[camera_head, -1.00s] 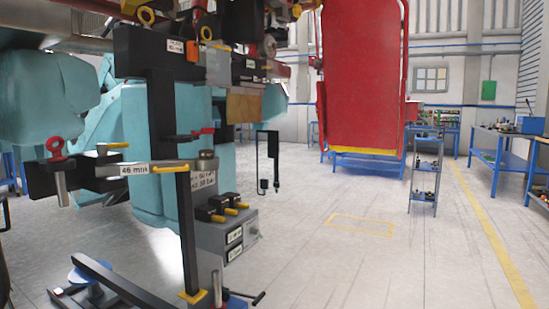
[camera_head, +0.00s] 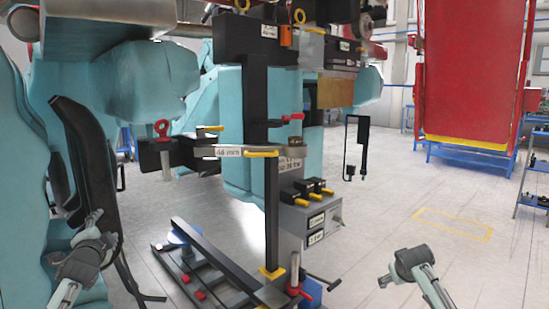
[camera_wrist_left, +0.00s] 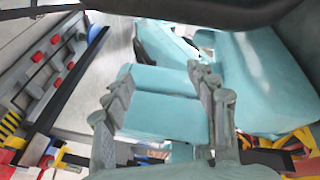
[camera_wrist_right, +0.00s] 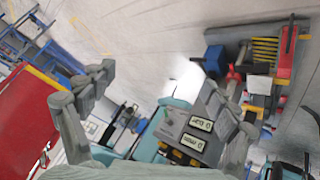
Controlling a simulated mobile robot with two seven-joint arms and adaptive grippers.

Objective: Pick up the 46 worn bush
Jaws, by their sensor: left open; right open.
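A bar with a "46 mm" label (camera_head: 229,152) sticks out from the black post of the test stand in the head view. A short grey-brown round piece (camera_head: 312,142) shows at the bar's right end; I cannot tell for sure whether it is the 46 worn bush. My left gripper (camera_head: 80,262) is at the lower left, well apart from the bar. It is open and empty in the left wrist view (camera_wrist_left: 164,82). My right gripper (camera_head: 412,268) is at the lower right, right of the stand. It is open and empty in the right wrist view (camera_wrist_right: 160,88).
A grey box with yellow-handled clamps (camera_head: 304,225) stands below the bar. A low rail base (camera_head: 215,262) lies on the floor in front. Large teal machinery (camera_head: 125,85) fills the left and back. A red panel (camera_head: 470,75) stands at the right.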

